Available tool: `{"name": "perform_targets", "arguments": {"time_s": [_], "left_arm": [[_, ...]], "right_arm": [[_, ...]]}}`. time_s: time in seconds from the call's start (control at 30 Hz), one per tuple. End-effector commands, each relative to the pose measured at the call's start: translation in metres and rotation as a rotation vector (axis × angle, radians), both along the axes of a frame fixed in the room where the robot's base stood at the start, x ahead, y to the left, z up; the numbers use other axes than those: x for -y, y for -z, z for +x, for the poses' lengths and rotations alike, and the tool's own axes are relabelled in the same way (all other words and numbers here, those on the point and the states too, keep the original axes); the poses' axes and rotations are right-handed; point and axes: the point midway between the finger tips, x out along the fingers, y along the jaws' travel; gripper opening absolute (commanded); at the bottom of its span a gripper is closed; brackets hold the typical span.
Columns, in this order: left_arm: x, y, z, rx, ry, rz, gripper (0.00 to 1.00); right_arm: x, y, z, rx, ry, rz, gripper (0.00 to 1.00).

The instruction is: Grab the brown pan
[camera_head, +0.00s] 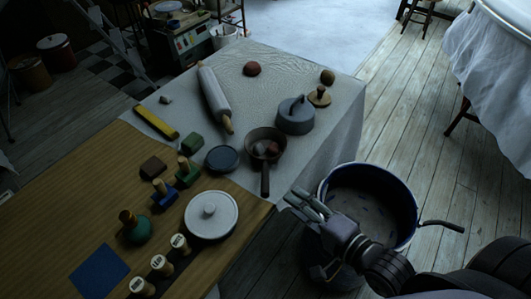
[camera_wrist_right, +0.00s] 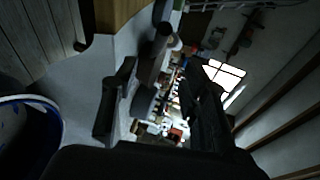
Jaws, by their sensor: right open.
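The brown pan (camera_head: 256,136) sits on the white cloth near the table's front right edge. Its dark handle (camera_head: 265,182) points toward me, and small reddish-brown things lie in its bowl. My right gripper (camera_head: 300,204) is open and empty, just right of and below the handle's end, apart from it. In the right wrist view, a dark bar, which looks like the pan's handle (camera_wrist_right: 158,48), shows beyond the fingers. That view is dim. My left gripper is not in view.
A blue bucket (camera_head: 325,191) stands on the floor behind my right gripper. A white lidded dish (camera_head: 212,226) and a dark round lid (camera_head: 221,158) lie left of the pan. A grey lidded pot (camera_head: 295,121) stands behind it, and a rolling pin (camera_head: 213,94) lies farther back.

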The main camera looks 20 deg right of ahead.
Motion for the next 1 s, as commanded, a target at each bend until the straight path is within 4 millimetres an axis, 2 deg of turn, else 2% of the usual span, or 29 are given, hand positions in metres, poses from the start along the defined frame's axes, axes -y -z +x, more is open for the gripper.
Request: {"name": "perform_targets", "arguments": {"time_s": [0.3, 0.57, 0.83, 1.0], "left_arm": [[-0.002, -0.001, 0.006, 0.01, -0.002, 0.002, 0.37], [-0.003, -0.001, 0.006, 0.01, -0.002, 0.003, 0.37], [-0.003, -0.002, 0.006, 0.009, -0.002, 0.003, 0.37], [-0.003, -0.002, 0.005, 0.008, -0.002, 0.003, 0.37]], "right_arm": [[-0.02, 0.015, 0.047, 0.002, 0.001, 0.0, 0.41], [-0.028, 0.02, 0.062, 0.0, 0.0, -0.001, 0.41], [-0.048, 0.03, 0.092, 0.001, 0.0, -0.002, 0.41], [-0.052, 0.034, 0.102, -0.001, 0.001, -0.001, 0.41]]}}
